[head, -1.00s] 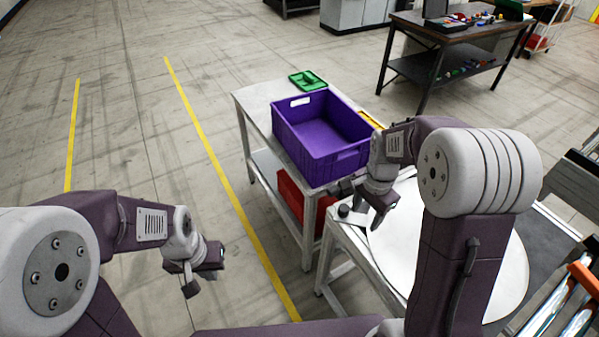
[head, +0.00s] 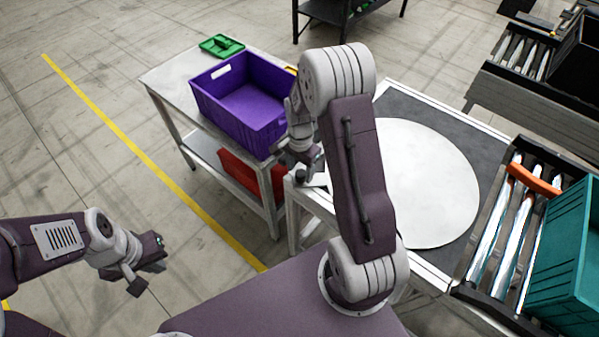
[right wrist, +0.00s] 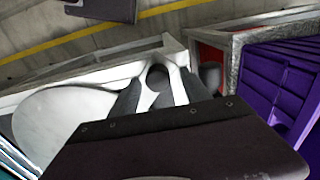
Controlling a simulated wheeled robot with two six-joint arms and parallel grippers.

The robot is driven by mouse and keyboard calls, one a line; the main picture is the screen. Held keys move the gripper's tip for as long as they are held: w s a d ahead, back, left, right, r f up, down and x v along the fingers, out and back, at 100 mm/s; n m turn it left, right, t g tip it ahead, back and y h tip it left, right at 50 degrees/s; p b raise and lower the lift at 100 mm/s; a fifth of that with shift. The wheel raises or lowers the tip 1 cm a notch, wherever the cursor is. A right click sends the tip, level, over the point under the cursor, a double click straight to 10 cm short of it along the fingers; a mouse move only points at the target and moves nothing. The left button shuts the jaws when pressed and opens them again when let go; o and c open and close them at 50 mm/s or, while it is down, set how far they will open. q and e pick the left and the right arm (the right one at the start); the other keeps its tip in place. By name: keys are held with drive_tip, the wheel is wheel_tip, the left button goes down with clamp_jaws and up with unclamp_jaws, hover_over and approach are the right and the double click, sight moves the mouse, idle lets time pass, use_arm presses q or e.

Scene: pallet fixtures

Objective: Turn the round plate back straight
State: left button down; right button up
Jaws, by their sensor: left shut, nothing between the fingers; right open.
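The round plate (head: 432,190) is a large white disc lying flat on a dark-topped table with a pale frame. My right arm hides its left part. It also shows in the right wrist view (right wrist: 62,122). A dark round knob (head: 301,174) is at the table's near-left corner, and a dark round knob (right wrist: 158,76) shows between pale strips in the right wrist view. My right gripper (head: 312,160) is open and empty close above that corner, apart from the disc's visible part. My left gripper (head: 150,262) is shut and empty over the floor at left.
A purple crate (head: 208,92) and a green tray (head: 221,46) stand on a side table, with a red bin (head: 238,172) below. A roller conveyor (head: 497,235) with a teal crate (head: 570,262) stands at right. Open floor lies at left.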

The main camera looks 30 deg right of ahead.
drive_tip(key=shift+f, duration=0.65)
drive_tip(key=shift+s+d+f, duration=0.15)
drive_tip(key=shift+s+f, duration=0.05)
drive_tip(key=shift+f, duration=0.15)
drive_tip(key=shift+w, duration=0.1)
clamp_jaws()
idle(0.6)
